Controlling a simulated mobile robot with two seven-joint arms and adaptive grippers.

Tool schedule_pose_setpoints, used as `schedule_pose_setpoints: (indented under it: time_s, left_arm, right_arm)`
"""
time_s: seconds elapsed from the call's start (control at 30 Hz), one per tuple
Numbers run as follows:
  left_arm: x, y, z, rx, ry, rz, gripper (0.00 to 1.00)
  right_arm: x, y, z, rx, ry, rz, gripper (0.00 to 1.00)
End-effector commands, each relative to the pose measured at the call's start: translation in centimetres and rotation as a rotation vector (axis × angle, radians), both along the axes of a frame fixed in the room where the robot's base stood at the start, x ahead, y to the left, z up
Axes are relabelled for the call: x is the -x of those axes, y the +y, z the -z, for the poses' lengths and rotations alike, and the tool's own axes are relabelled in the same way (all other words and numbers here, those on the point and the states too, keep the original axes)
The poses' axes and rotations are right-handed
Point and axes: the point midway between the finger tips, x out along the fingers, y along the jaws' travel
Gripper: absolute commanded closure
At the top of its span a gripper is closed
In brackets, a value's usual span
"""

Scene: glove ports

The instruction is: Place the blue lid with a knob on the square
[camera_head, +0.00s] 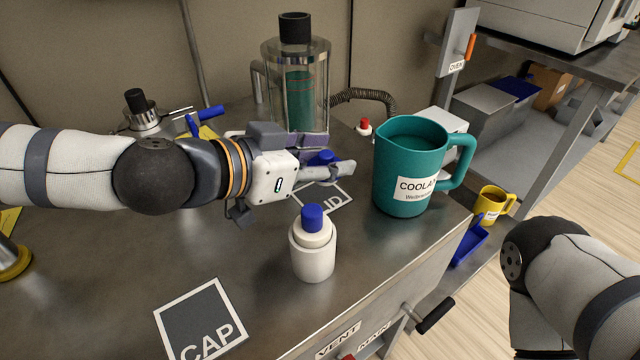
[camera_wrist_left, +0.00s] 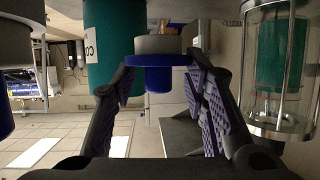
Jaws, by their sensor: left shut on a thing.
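The blue lid with a knob (camera_head: 322,158) is between the fingers of my left gripper (camera_head: 330,165), which is shut on it. In the left wrist view the lid (camera_wrist_left: 160,62) shows as a blue disc with its knob between the purple finger pads, against a grey round part. A dark square with a white border (camera_head: 335,197) lies beside and partly under the gripper; only "ID" of its lettering shows. I cannot tell the lid's height above the table. My right arm is at the lower right; its gripper is out of view.
A white bottle with a blue cap (camera_head: 312,262) stands in front of the gripper. A teal coolant jug (camera_head: 405,165) is to its right, a clear cylinder (camera_head: 296,90) behind.

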Motion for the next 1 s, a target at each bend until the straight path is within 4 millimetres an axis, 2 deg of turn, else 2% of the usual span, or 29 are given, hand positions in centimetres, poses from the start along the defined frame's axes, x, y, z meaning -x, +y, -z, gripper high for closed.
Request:
schedule_pose_setpoints:
  time_s: [0.03, 0.17, 0.27, 0.33, 0.4, 0.67, 0.7, 0.8, 1.0]
  left_arm:
    - [-0.8, 0.2, 1.4, 0.002, 0.007, -0.004, 0.74]
    - [-1.9, 0.4, 2.5, 0.001, 0.001, -0.001, 0.74]
    - [-3.0, 0.8, 4.1, 0.000, 0.003, -0.003, 0.74]
    - [-2.7, 0.7, 5.7, 0.002, 0.008, 0.000, 0.74]
    - [-2.7, 0.7, 6.5, 0.002, 0.003, 0.001, 0.74]
    - [-2.8, 0.7, 6.4, 0.001, -0.002, 0.000, 0.74]
    - [-2.8, 0.6, 6.4, 0.001, -0.002, 0.000, 0.57]
    - [-2.8, 0.7, 6.4, 0.001, -0.002, 0.000, 0.39]
    - [-2.8, 0.6, 6.4, 0.001, -0.002, 0.000, 0.39]
  right_arm:
    - [0.3, 0.0, 0.5, 0.000, 0.010, 0.000, 0.65]
    - [0.5, 0.0, 0.7, 0.000, 0.014, 0.000, 0.65]
    - [0.7, 0.0, 1.1, 0.000, 0.022, 0.000, 0.65]
    - [0.9, 0.0, 1.5, 0.000, 0.029, 0.000, 0.65]
    - [1.0, 0.0, 1.6, 0.000, 0.032, 0.000, 0.65]
    - [1.0, 0.0, 1.6, 0.000, 0.031, 0.000, 0.65]
    - [1.0, 0.0, 1.6, 0.000, 0.031, 0.000, 0.65]
    - [1.0, 0.0, 1.6, 0.000, 0.031, 0.000, 0.65]
    - [1.0, 0.0, 1.6, 0.000, 0.031, 0.000, 0.65]
